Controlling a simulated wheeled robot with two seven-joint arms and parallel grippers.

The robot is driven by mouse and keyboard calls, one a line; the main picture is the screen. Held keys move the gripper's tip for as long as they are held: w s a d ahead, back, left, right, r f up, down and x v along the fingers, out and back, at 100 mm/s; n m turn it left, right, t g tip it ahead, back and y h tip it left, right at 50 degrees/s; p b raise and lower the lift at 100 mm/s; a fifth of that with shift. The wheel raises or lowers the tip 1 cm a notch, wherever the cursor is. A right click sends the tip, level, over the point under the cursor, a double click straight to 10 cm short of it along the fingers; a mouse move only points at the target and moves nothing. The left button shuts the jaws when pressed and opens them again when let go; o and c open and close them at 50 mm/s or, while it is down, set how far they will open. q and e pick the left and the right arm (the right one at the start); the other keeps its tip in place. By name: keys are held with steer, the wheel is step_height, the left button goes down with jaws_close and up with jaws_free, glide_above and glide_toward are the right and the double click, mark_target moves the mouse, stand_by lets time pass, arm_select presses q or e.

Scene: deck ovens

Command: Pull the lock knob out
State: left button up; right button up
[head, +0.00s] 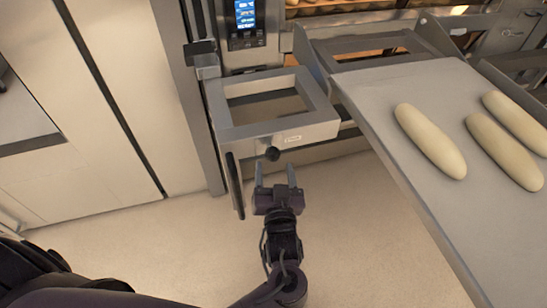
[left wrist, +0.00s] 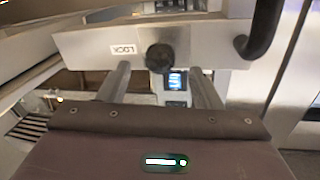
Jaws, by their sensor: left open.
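The lock knob (head: 272,154) is a small round black knob on the front face of a grey metal frame, beside a white label. In the left wrist view the knob (left wrist: 160,58) sits just right of a label reading LOCK, which appears upside down. My left gripper (head: 277,172) is open, its two fingers pointing at the knob from just in front. In the left wrist view the fingers (left wrist: 162,86) lie on either side below the knob, with a gap between them and nothing held. I cannot tell whether they touch the frame. My right gripper is not in view.
A grey board (head: 385,115) with several pale dough loaves extends at right, close to my left arm. A black handle (head: 235,185) hangs left of the knob. An oven control panel (head: 246,20) is behind. The floor (head: 150,250) below is clear.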

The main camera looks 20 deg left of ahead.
mark_target(273, 161)
arm_select(q)
steer(key=shift+p+x, duration=0.3)
steer(key=shift+x, duration=1.5)
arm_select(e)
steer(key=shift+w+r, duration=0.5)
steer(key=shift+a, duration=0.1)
arm_select(q)
steer(key=shift+c, duration=0.2)
